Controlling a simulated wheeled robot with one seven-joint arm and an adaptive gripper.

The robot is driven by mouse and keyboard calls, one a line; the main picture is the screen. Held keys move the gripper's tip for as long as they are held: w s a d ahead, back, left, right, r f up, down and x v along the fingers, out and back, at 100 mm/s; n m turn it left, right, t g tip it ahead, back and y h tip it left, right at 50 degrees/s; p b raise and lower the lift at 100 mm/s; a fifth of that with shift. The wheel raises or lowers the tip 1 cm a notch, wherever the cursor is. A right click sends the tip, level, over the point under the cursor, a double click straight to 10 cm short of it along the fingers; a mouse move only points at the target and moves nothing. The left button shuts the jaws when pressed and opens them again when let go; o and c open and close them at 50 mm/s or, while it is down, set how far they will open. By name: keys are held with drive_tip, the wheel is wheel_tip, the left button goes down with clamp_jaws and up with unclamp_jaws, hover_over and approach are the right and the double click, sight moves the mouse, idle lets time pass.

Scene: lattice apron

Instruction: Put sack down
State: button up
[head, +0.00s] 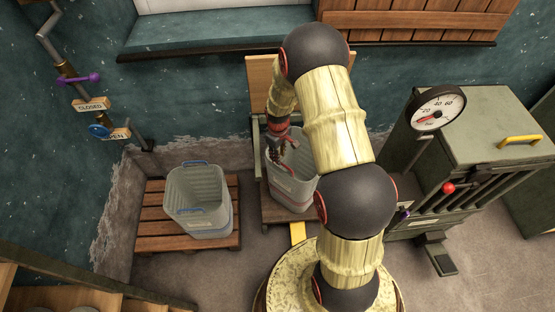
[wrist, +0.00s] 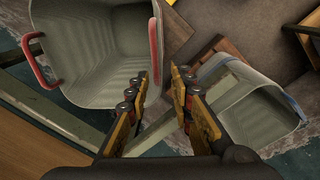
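I see no sack in either view. My gripper (head: 276,158) hangs at the left rim of a grey tub (head: 291,187) on a low cart; my arm hides part of this tub. In the wrist view my two fingers (wrist: 160,82) stand apart with nothing between them. The same tub, with red handles, shows there at upper left (wrist: 92,45) and looks empty. A second grey tub with blue handles (head: 199,198) stands on a wooden pallet to the left. It looks empty in the wrist view (wrist: 250,112).
The pallet (head: 150,229) stands near the left wall. A green machine with a pressure gauge (head: 437,108) and red knob stands right of my arm. Levers with CLOSED and OPEN tags (head: 91,105) are on the left wall. A wooden edge (head: 80,290) is at lower left.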

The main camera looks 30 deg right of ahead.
drive_tip(key=s+a+r+m+t, duration=0.1)
drive_tip(key=s+a+r, duration=0.15)
drive_tip(key=r, duration=0.75)
drive_tip(key=s+a+r+t, duration=0.15)
drive_tip(key=a+r, duration=0.25)
drive_tip(key=r, duration=0.6)
drive_tip(key=s+a+r+m, duration=0.1)
drive_tip(key=s+a+r, duration=0.15)
drive_tip(key=r, duration=0.75)
drive_tip(key=s+a+r+t, duration=0.1)
drive_tip(key=s+a+r, duration=0.2)
drive_tip(key=s, duration=0.6)
drive_tip(key=s+a+r+m+t, duration=0.1)
drive_tip(key=s+a+r, duration=0.3)
drive_tip(key=s+r, duration=0.3)
drive_tip(key=shift+s+a+r+m+y, duration=0.15)
drive_tip(key=shift+s+r+m+y, duration=0.2)
drive_tip(key=shift+s, duration=0.7)
drive_tip(key=shift+t, duration=0.25)
